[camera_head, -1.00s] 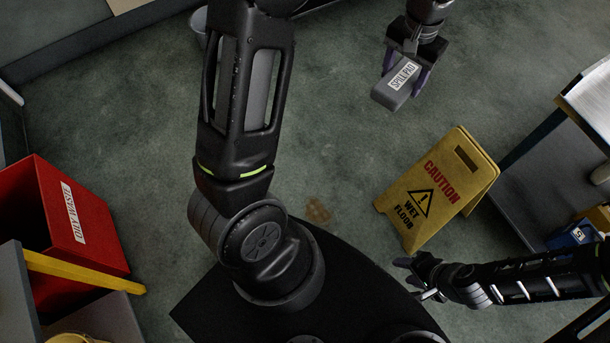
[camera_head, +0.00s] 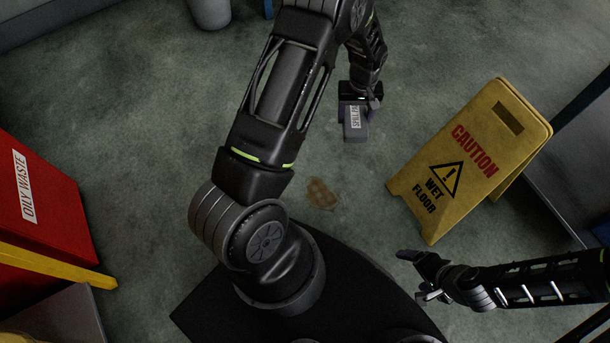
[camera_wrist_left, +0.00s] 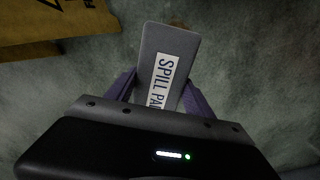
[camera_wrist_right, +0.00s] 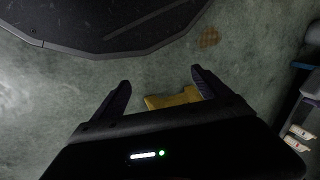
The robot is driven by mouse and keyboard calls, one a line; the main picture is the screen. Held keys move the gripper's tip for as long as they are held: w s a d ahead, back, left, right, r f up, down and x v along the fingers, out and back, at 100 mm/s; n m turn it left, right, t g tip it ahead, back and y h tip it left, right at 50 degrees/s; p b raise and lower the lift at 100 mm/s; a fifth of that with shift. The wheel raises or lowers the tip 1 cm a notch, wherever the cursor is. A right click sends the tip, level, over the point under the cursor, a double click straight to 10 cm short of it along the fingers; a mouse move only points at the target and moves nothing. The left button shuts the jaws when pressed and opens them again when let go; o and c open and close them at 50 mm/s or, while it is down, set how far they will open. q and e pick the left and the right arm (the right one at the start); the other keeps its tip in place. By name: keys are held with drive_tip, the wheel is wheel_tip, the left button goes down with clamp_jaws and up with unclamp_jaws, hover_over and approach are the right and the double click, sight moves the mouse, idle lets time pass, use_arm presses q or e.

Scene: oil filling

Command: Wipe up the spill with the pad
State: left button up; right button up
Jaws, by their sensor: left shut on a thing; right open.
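The spill is a small brown stain (camera_head: 321,194) on the green-grey floor, just in front of my black base. It also shows in the right wrist view (camera_wrist_right: 209,38). My left gripper (camera_head: 357,104) is shut on the grey spill pad (camera_head: 356,132), which has a white label. The pad (camera_wrist_left: 168,42) hangs above the floor, up and to the right of the stain in the head view. In the left wrist view a brown bit shows just past the pad's far end. My right gripper (camera_wrist_right: 160,84) is open and empty, down and to the right of the stain.
A yellow wet-floor caution sign (camera_head: 470,160) stands right of the stain. A red oily waste bin (camera_head: 45,205) is at the left, with a yellow bar (camera_head: 60,267) before it. A grey bucket (camera_head: 210,12) stands at the back. The floor around the stain is clear.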

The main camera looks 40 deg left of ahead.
use_arm(q)
drive_tip(key=s+a+f+n+b, duration=0.2)
drive_tip(key=f+b, duration=0.3)
drive_tip(key=f, duration=0.6)
drive_tip(key=s+a+f+n+b, duration=0.2)
drive_tip(key=a+f+b, duration=0.3)
drive_tip(key=f, duration=0.7)
drive_tip(key=s+a+f+n+b, duration=0.2)
drive_tip(key=s+a+f+b, duration=0.2)
drive_tip(key=f, duration=0.7)
drive_tip(key=b, duration=0.2)
drive_tip(key=shift+s+a+f+b, duration=0.15)
drive_tip(key=shift+s+f+b, duration=0.15)
drive_tip(key=shift+f+b, duration=0.05)
